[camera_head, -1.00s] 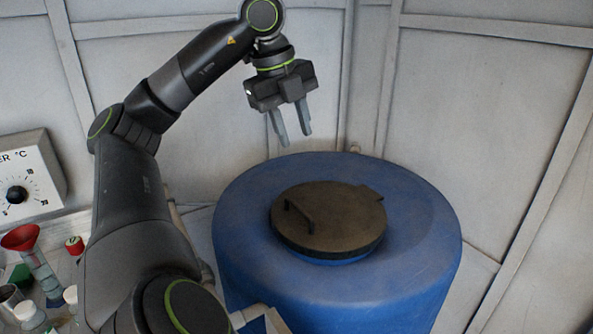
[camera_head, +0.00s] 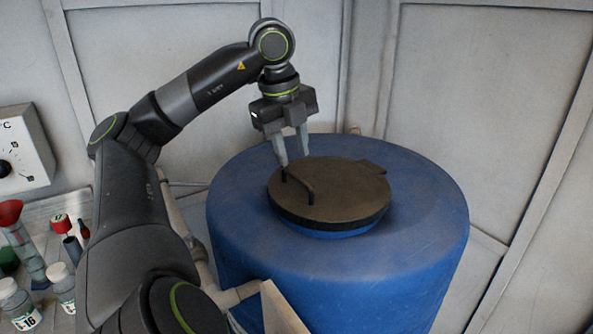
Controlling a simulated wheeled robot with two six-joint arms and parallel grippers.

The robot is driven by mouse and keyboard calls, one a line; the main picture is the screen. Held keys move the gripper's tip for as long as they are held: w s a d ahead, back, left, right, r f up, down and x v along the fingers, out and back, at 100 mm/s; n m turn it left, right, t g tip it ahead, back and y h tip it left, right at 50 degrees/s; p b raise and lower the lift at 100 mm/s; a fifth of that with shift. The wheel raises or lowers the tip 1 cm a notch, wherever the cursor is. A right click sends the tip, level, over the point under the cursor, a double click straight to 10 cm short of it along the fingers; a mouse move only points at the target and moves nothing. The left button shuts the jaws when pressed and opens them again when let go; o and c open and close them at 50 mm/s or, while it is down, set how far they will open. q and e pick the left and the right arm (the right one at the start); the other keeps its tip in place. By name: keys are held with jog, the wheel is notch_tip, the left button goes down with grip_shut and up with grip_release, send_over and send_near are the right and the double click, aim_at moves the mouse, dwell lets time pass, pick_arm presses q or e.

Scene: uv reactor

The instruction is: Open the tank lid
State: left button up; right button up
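The blue tank (camera_head: 330,280) stands right of centre. Its round dark brown lid (camera_head: 340,195) lies flat and closed on top. A bar handle (camera_head: 297,184) rises from the left part of the lid, and a hinge-like tab (camera_head: 370,167) sits at its far right edge. My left gripper (camera_head: 293,161) points down just above and behind the handle, at the lid's far left edge. Its two fingers are apart with nothing between them. Whether the fingertips touch the lid I cannot tell. My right gripper is not in view.
At the left, a bench holds several bottles (camera_head: 61,285), a red funnel (camera_head: 10,212) and a tube with a red cap (camera_head: 61,224). A dial box (camera_head: 22,150) stands behind them. Pale panelled walls (camera_head: 470,110) close in behind the tank.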

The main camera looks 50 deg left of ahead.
aim_at(298, 177)
pick_arm(q)
jog(key=f, duration=0.2)
jog(key=w+f, duration=0.1)
jog(key=f, duration=0.1)
jog(key=shift+f+b, duration=0.35)
jog(key=shift+f, duration=0.05)
jog(key=shift+d, duration=0.1)
grip_shut()
